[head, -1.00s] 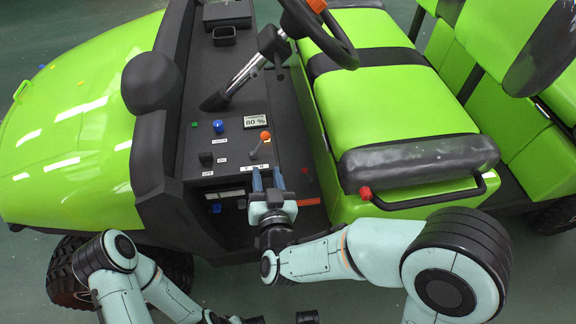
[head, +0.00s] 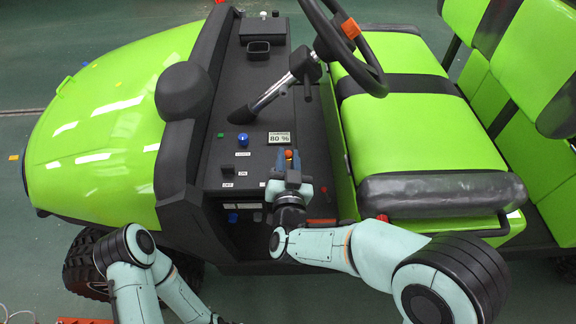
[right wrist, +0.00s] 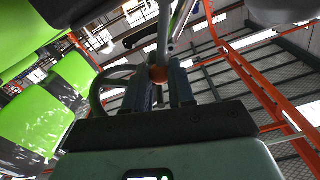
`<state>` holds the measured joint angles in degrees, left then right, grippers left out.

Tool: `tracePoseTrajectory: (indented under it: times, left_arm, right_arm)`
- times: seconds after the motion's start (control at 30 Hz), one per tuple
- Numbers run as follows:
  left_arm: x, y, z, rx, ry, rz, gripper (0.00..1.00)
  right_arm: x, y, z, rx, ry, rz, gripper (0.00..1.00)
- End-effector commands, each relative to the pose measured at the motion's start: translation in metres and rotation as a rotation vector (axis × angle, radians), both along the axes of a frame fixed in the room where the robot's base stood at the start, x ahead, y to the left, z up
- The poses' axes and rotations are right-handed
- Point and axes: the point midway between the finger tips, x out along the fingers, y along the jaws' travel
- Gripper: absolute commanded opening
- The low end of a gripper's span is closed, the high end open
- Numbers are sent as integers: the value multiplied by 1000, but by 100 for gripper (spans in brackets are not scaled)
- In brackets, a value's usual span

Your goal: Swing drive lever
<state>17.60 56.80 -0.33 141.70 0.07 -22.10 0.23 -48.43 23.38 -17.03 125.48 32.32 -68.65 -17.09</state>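The drive lever's orange knob (head: 288,154) stands on the dark console beside the driver's seat, and its shaft is mostly hidden by my right gripper (head: 291,163). My right gripper reaches in from the front with its fingers apart, one on each side of the knob. In the right wrist view the orange ball (right wrist: 158,74) sits between the fingertips of the right gripper (right wrist: 160,84). The gap there looks narrow, and firm contact is not clear. My left arm shows at the lower left, but its gripper is out of view.
The steering wheel (head: 345,45) and its column stand behind the lever. A blue knob (head: 242,140) and an 80 % display (head: 279,138) sit on the console. The green seat (head: 420,130) is close on the right, with a red-tipped handle (head: 383,218) below.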

Motion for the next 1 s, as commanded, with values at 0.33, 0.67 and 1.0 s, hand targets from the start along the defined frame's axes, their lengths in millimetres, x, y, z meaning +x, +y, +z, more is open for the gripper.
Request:
tracePoseTrajectory:
  times: [0.33,0.67,1.0]
  left_arm:
    - [0,0,1,0,0,0,56]
    - [1,0,5,-1,-1,0,56]
    - [1,0,5,-1,-2,0,56]
  right_arm:
    - [-1,7,1,1,3,4,7]
    - [-2,24,6,0,4,6,7]
    - [-2,26,6,1,3,6,7]
